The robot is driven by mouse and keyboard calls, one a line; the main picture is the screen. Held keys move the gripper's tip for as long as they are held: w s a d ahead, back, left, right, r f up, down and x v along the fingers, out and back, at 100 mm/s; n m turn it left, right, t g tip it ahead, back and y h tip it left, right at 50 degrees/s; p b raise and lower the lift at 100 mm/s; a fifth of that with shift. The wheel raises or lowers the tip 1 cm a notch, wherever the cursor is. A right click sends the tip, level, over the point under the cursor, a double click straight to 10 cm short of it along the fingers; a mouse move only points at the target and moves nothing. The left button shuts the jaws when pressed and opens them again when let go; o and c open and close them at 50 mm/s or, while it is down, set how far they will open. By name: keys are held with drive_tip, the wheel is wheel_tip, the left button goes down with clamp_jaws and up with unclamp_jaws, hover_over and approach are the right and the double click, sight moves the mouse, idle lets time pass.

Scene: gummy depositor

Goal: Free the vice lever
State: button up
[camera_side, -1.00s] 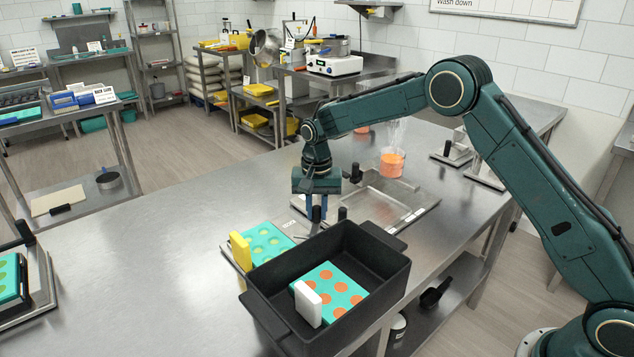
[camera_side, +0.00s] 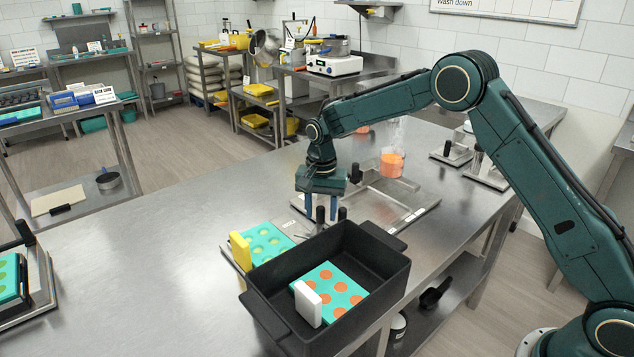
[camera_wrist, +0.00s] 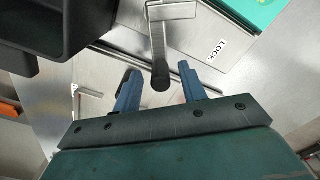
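The vice lever (camera_wrist: 157,40) is a metal bar with a black knob. In the wrist view it comes down from the top centre, beside a plate marked LOCK. My gripper (camera_wrist: 158,72) is open, with one blue finger on each side of the knob and gaps between. In the side view my gripper (camera_side: 321,208) points down just behind the black tray, and a dark knob shows near its fingertips. The vice's plate holds a teal mould (camera_side: 267,243) with pale green cavities and a yellow block beside it. The lever's lower parts are partly hidden by the tray.
A deep black tray (camera_side: 392,262) stands in front of the fingers, holding a teal mould with orange cavities and a white block. A metal frame (camera_side: 425,209) and a beaker of orange liquid (camera_side: 391,165) stand behind right.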

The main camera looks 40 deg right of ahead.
sight(322, 208)
drive_tip(key=shift+r, duration=0.1)
wheel_tip(322, 208, up, 14)
drive_tip(key=shift+f, duration=0.2)
idle(0.7)
idle(0.3)
drive_tip(key=s+d+r+n+t, duration=0.1)
drive_tip(key=s+r+n+t, duration=0.15)
drive_tip(key=s+r, duration=0.55)
drive_tip(key=s+d+r+n+t, duration=0.1)
drive_tip(key=s+r+n, duration=0.25)
drive_tip(key=s, duration=0.85)
drive_tip(key=s+f+n+t, duration=0.1)
drive_tip(key=s+f+n, duration=0.1)
drive_tip(key=s, duration=0.7)
drive_tip(key=s+f+n+t, duration=0.1)
drive_tip(key=s+f+n, duration=0.1)
drive_tip(key=s, duration=0.7)
drive_tip(key=shift+d+f, duration=0.2)
drive_tip(key=shift+f, duration=0.25)
